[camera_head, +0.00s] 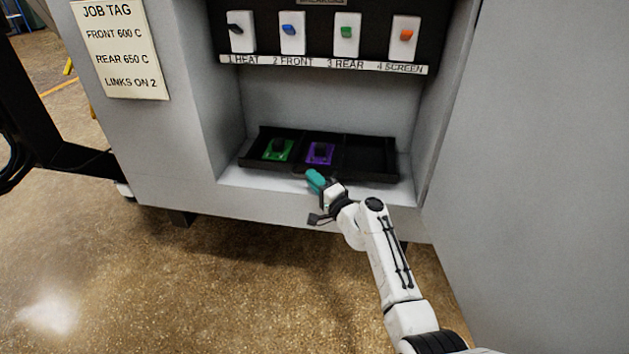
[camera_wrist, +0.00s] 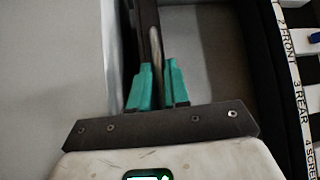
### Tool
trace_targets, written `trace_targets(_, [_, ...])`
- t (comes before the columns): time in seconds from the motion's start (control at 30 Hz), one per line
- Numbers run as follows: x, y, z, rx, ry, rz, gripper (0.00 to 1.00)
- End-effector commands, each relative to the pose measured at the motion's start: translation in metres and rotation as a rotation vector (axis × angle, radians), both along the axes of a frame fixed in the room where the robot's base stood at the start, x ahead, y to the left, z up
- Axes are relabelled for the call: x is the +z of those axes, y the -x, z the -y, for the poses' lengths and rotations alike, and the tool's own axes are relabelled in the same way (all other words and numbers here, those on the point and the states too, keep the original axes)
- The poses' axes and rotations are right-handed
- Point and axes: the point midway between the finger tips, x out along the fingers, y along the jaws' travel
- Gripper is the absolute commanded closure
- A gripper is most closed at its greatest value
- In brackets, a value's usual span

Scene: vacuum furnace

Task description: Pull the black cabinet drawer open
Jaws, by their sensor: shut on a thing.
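The black drawer (camera_head: 372,175) sits low in the grey cabinet's recess, its front side close to the recess's front lip. It is an open, shallow tray with divided compartments. My gripper (camera_head: 316,180) has teal fingers and is at the drawer's front side, left of its middle. In the wrist view, my gripper (camera_wrist: 159,82) is shut on a thin, dark upright strip of the drawer (camera_wrist: 155,45). I cannot tell whether the strip is a handle or the front wall. The fingers hide the gripped part.
A green piece (camera_head: 278,150) and a purple piece (camera_head: 319,153) lie in the drawer; its right compartment looks empty. Above are several coloured switches (camera_head: 292,32) and a label strip (camera_head: 322,64). A job tag (camera_head: 122,48) is at left. Floor (camera_head: 230,290) before the cabinet is clear.

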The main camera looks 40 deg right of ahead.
Motion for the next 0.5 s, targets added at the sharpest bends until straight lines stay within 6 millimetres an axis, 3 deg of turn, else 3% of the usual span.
trace_targets(0.27, [-0.001, 0.006, -0.008, 0.002, 0.000, -0.003, 1.00])
trace_targets(0.5, [0.000, 0.031, -0.040, 0.003, -0.001, -0.004, 1.00])
